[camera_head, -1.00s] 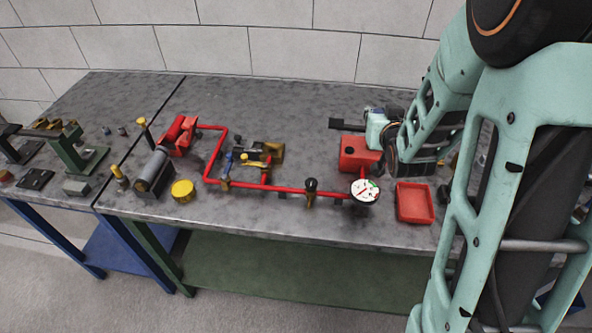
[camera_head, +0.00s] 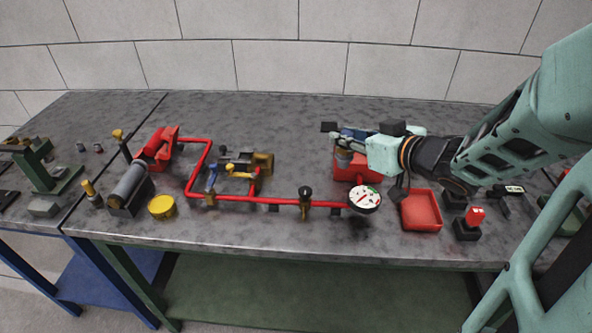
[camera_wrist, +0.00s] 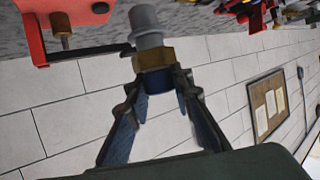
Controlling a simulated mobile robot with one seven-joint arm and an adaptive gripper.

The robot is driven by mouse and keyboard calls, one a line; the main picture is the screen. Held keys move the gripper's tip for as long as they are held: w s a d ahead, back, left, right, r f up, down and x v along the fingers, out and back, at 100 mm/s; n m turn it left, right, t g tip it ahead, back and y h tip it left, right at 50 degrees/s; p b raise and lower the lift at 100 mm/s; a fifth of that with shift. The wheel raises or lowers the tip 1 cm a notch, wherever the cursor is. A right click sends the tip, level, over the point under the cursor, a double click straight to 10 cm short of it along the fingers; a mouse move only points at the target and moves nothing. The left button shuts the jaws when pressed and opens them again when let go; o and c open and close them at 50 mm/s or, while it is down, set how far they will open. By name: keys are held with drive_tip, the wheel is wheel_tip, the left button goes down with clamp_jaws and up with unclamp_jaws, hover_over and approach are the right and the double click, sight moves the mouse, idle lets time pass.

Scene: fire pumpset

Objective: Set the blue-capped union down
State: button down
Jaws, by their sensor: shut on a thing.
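The blue-capped union (camera_wrist: 154,50) shows in the wrist view, with a grey pipe end, a brass hex nut and a dark blue cap. My gripper (camera_wrist: 160,88) is shut on the blue cap, one finger on each side. The grey end points away from the gripper, toward the bench. In the head view my gripper (camera_head: 345,138) is above the red box (camera_head: 362,172) at the back of the bench. A small grey part, probably the union, shows below the fingers there; I cannot tell whether it touches anything.
A round gauge (camera_head: 365,199) on the red pipe (camera_head: 270,201) stands in front of the red box. A red tray (camera_head: 421,211) lies to its right, with black blocks farther right. The bench (camera_head: 310,118) is bare behind the pipework.

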drive_tip(key=shift+w+a+f+b, duration=1.25)
drive_tip(key=shift+a+f, duration=0.75)
drive_tip(key=shift+f, duration=0.15)
drive_tip(key=shift+w+a+f+b, duration=1.2)
drive_tip(key=shift+a+f+b, duration=0.1)
drive_tip(key=shift+a+f, duration=0.75)
drive_tip(key=shift+w+a+f+b, duration=1.25)
drive_tip(key=shift+a+f, duration=0.65)
drive_tip(key=shift+f, duration=0.3)
drive_tip(key=shift+f, duration=0.2)
drive_tip(key=c, duration=1.7)
unclamp_jaws()
drive_tip(key=shift+s, duration=0.1)
drive_tip(key=shift+r, duration=0.1)
